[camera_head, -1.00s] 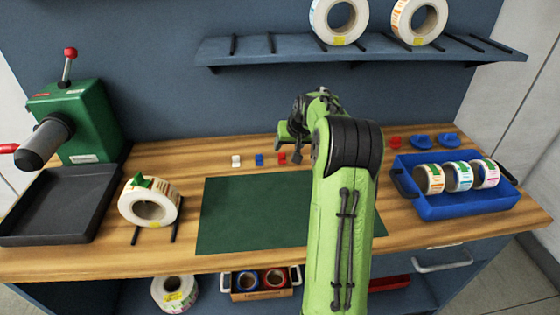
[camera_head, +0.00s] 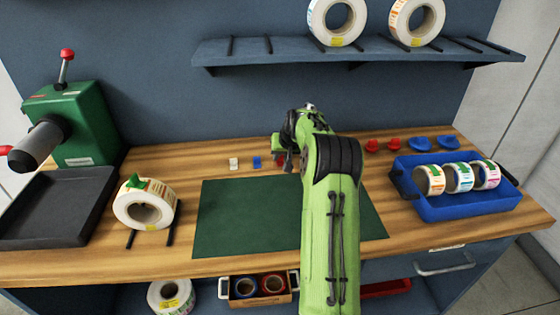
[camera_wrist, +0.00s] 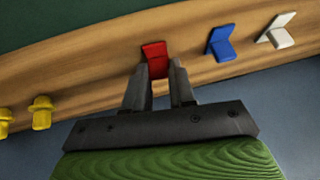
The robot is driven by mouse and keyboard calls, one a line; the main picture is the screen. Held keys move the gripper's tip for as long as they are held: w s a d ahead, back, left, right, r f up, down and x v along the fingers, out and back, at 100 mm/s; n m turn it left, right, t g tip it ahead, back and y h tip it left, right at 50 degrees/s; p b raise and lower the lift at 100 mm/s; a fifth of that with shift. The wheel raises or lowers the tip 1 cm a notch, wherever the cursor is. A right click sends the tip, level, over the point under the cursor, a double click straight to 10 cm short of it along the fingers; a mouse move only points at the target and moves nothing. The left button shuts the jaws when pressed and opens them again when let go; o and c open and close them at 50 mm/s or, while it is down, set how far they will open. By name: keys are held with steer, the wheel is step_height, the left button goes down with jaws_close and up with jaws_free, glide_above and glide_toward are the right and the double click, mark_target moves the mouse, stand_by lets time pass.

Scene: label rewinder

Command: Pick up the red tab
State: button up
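The red tab (camera_wrist: 155,58) lies on the wooden bench top, a small bent piece. In the wrist view it sits at the tips of my gripper (camera_wrist: 160,72), whose two fingers are apart, with a gap between them. I cannot tell how far the tab lies between the fingertips. In the head view the gripper (camera_head: 285,155) is down near the bench behind the green mat, and the red tab (camera_head: 281,160) is mostly hidden by it. A blue tab (camera_wrist: 220,43) and a white tab (camera_wrist: 277,31) lie in a row beside it.
A green mat (camera_head: 240,220) covers the middle of the bench. A blue tray (camera_head: 465,208) with label rolls stands right, with red and blue knobbed pieces behind it. Yellow pieces (camera_wrist: 42,112) lie left in the wrist view. A roll (camera_head: 130,210) rests on the left.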

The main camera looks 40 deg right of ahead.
mark_target(282, 163)
jaws_close()
step_height(282, 163, up, 10)
steer(key=p, duration=0.4)
steer(key=shift+f, duration=0.1)
